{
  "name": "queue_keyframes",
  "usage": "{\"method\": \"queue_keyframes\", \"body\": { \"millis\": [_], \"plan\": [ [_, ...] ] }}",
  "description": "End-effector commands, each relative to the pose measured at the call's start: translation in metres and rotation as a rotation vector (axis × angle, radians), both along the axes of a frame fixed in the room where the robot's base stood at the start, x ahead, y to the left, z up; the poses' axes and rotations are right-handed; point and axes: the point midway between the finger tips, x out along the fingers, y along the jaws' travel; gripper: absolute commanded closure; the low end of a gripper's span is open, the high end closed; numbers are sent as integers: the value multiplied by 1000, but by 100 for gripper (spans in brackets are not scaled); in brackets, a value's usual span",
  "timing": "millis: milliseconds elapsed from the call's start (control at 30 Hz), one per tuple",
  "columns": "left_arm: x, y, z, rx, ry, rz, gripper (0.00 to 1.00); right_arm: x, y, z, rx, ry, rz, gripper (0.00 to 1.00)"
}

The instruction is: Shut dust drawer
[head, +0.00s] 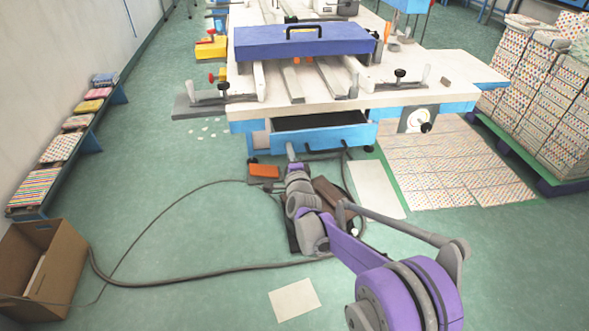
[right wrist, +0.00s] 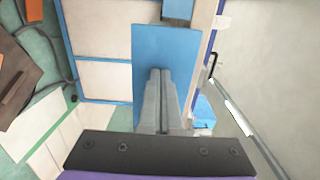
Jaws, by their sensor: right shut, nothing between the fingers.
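The dust drawer (head: 340,136) is in the lower front of the white and blue machine in the head view. It stands open, with its dark inside showing above the blue front panel. My right gripper (head: 290,148) is shut and empty, its tip at the left part of the drawer front. In the right wrist view the closed fingers (right wrist: 160,72) overlap the blue drawer front (right wrist: 150,42); I cannot tell whether they touch it. My left gripper is in neither view.
A hose and cables (head: 180,276) curve over the green floor. An orange box (head: 263,171) lies below the drawer's left side. A cardboard box (head: 48,262) is at lower left. Stacked patterned blocks (head: 540,95) stand at right. The floor at left is mostly clear.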

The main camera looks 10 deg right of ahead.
Motion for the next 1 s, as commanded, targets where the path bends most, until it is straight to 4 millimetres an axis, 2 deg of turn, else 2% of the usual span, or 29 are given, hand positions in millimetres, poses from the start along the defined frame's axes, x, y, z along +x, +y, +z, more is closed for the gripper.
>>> {"method": "queue_keyframes", "body": {
  "millis": [33, 200, 400, 600, 1000],
  "plan": [
    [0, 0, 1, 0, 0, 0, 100, 16, 0, 0, 0, 0, -1, 100],
    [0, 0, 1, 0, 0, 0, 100, 57, 2, 0, 0, 0, 0, 100],
    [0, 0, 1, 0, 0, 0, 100, 86, 3, 0, 1, 0, 0, 100],
    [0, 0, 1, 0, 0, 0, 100, 98, 3, 0, 0, -1, 0, 100],
    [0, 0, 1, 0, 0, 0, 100, 99, 2, 3, 0, -6, -3, 100]
  ]
}}
